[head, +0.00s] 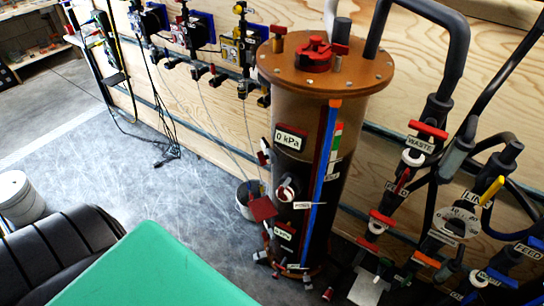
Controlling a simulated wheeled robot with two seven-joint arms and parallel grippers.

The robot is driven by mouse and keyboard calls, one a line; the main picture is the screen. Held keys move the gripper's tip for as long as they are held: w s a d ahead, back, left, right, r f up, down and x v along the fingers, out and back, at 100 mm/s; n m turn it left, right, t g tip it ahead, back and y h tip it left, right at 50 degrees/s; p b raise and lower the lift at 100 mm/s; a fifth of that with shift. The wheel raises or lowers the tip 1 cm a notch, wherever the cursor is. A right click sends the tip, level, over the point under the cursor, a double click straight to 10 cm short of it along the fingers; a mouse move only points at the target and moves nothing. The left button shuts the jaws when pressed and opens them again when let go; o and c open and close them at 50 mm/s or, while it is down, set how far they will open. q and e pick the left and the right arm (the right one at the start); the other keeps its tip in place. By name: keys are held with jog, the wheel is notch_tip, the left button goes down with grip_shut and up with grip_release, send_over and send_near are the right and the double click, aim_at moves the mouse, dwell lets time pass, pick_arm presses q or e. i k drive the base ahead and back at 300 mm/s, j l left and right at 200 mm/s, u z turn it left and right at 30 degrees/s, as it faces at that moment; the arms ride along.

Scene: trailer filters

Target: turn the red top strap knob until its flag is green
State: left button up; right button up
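A tall dark filter vessel (286,125) stands upright right of centre, with a round brown lid (275,68) on top. A red knob (313,53) with lobes sits in the middle of the lid. A red square plate (262,208) shows low at the vessel's left side. Neither of my grippers is in view.
Labelled valves and pipes (420,150) crowd the right. Smaller valve units (195,30) hang on the wooden wall (240,100). A white bucket (18,196) stands at the left; grey floor (130,185) is open between.

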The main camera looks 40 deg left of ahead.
aim_at(262, 158)
jog(key=u, duration=1.2)
